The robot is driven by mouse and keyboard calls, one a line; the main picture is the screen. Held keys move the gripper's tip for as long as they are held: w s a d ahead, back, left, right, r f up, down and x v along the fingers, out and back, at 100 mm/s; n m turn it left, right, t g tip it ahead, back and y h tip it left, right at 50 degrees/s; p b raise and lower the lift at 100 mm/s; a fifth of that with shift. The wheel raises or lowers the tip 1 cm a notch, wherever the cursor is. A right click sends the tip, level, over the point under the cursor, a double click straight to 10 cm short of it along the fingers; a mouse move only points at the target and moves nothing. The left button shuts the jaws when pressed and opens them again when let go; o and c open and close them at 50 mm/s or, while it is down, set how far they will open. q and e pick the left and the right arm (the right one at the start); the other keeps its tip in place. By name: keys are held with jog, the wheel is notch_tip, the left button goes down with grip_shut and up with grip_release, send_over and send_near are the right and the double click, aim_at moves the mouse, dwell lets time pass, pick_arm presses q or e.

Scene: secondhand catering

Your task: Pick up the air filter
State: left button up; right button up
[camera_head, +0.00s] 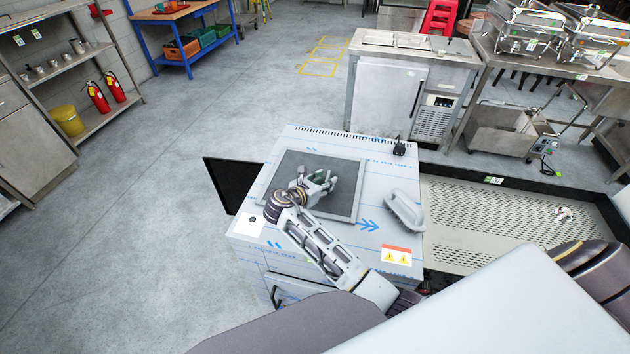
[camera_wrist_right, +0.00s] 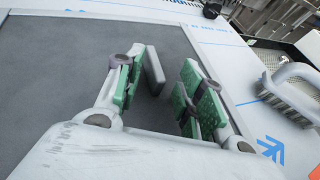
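The air filter appears to be the flat dark grey panel in a thin metal frame (camera_head: 345,200) on top of the blue-marked steel cabinet. It fills much of the right wrist view (camera_wrist_right: 60,70). My right gripper (camera_head: 322,181) is low over the panel's middle. In the wrist view its green-padded fingers (camera_wrist_right: 156,62) are apart. A short light grey bar (camera_wrist_right: 153,72) shows between them, near the left finger. I cannot tell whether the bar belongs to the panel or whether anything touches it. My left gripper is not in view.
A grey handled brush (camera_head: 404,210) lies right of the panel on the cabinet top (camera_head: 305,140). A small black object (camera_head: 399,148) stands at its back right corner. A dark flap (camera_head: 228,182) juts out left. A perforated tray (camera_head: 475,215) lies right. The floor at left is clear.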

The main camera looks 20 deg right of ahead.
grip_shut()
jog(key=shift+r, duration=0.15)
dwell(0.4)
